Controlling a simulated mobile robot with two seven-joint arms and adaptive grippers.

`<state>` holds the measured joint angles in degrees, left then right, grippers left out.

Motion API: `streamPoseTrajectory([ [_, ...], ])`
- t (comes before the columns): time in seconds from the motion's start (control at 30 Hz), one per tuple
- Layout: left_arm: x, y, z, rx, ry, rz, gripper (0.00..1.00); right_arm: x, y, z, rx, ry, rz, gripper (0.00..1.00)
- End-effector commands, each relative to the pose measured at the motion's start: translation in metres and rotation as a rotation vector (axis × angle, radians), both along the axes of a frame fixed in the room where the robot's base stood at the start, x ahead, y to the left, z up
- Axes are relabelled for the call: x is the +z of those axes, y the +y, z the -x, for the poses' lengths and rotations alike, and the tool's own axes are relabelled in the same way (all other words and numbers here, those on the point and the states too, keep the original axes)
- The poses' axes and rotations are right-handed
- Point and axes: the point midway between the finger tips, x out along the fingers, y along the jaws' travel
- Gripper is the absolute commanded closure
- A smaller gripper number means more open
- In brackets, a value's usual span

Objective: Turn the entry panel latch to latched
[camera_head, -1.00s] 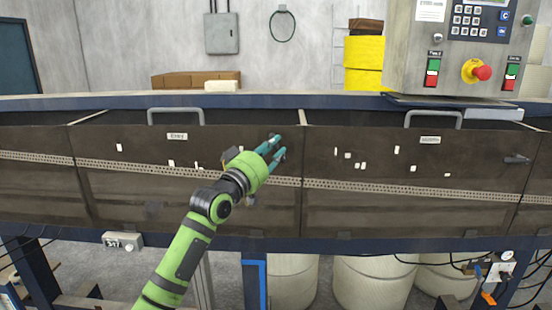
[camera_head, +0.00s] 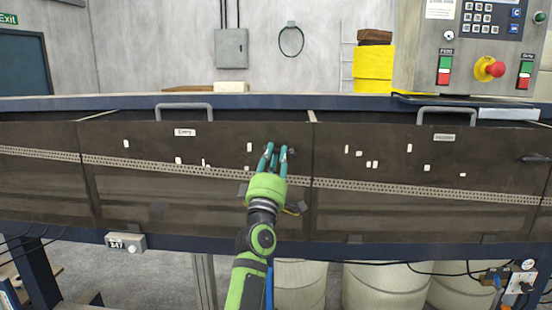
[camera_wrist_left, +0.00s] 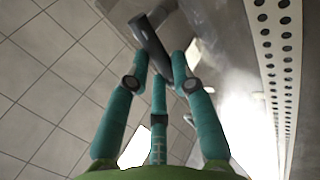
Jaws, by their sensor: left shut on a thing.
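The entry panel (camera_head: 220,143) is the dark brown front panel with the small "Entry" label (camera_head: 185,132), on the left half of the machine. Its latch (camera_head: 292,151) is a small dark handle at the panel's upper right, mostly hidden by my fingers. My left gripper (camera_head: 275,152) is at the latch, its teal fingers pointing up and in towards the panel. In the left wrist view the dark latch handle (camera_wrist_left: 151,45) lies slanted between the fingertips of the left gripper (camera_wrist_left: 158,68), which is shut on it. My right gripper is out of view.
A similar panel (camera_head: 400,210) to the right has its own dark latch (camera_head: 534,158), lying about level. Grey handles (camera_head: 184,106) stand along the top edge. A control box (camera_head: 468,60) with a red emergency button (camera_head: 489,69) stands at the upper right.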

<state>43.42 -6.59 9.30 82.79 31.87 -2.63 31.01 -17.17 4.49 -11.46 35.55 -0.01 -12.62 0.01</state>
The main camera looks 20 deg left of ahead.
Motion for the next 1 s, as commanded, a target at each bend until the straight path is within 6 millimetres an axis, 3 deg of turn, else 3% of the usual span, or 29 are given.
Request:
streamPoseTrajectory([
  [0.4,-0.0069,-0.0008,0.0000,-0.001,-0.058,0.194,1.00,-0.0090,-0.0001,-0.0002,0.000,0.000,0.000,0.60],
  [0.97,-0.0067,-0.0005,0.0002,0.000,-0.068,0.225,1.00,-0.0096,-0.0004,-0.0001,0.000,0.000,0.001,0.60],
  [1.0,-0.0067,-0.0005,0.0002,0.000,-0.068,0.225,0.72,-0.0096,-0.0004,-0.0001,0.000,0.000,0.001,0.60],
])
